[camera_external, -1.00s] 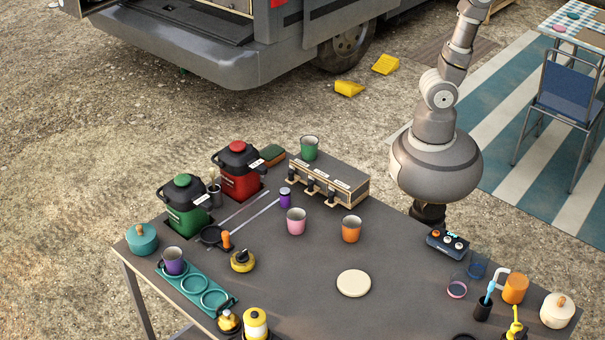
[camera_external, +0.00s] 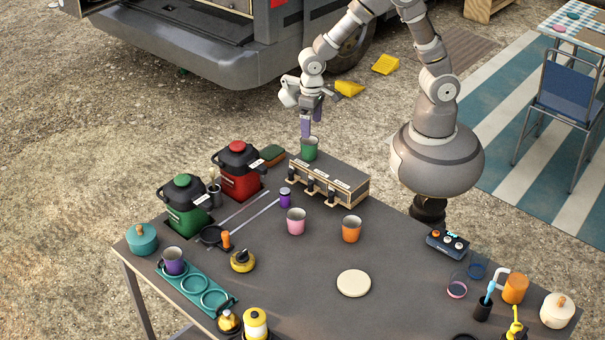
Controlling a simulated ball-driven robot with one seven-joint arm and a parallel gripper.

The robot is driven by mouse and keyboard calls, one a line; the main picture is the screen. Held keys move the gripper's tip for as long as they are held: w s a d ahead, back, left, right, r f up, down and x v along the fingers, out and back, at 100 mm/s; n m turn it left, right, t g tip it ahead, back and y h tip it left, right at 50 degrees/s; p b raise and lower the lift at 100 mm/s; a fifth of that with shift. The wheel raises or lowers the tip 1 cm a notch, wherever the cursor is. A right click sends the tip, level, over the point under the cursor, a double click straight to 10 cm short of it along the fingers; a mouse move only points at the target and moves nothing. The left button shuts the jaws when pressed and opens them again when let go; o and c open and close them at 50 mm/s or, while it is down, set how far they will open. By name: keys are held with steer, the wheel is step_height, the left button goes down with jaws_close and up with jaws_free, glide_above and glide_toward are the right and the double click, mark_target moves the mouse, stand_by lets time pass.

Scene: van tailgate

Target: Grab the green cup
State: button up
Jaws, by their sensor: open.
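The green cup (camera_external: 309,150) stands upright at the back of the table, behind the wooden box with black taps. My gripper (camera_external: 306,131) points down from above, with its purple fingers at the cup's rim. The fingers overlap the top of the cup in this view, and I cannot tell whether they touch it or straddle its wall. The gripper is open. Part of the cup's rim is hidden behind the fingers.
The wooden box (camera_external: 327,182) stands just in front of the cup. A red jug (camera_external: 238,172) and a green sponge (camera_external: 271,155) are to its left. A pink cup (camera_external: 296,221) and an orange cup (camera_external: 351,229) stand nearer the front. The table's middle is mostly clear.

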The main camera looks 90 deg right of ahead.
mark_target(309, 143)
steer(key=f+b, duration=0.1)
steer(key=f, duration=0.1)
steer(key=f+b, duration=0.1)
steer(key=f, duration=0.2)
steer(key=f+b, duration=0.1)
steer(key=f, duration=0.1)
steer(key=shift+w+a+f, duration=0.3)
steer(key=shift+w+f, duration=0.05)
steer(key=shift+f, duration=0.05)
steer(key=shift+r, duration=0.1)
steer(key=c, duration=1.1)
steer(key=shift+r, duration=0.15)
steer(key=shift+c, duration=0.2)
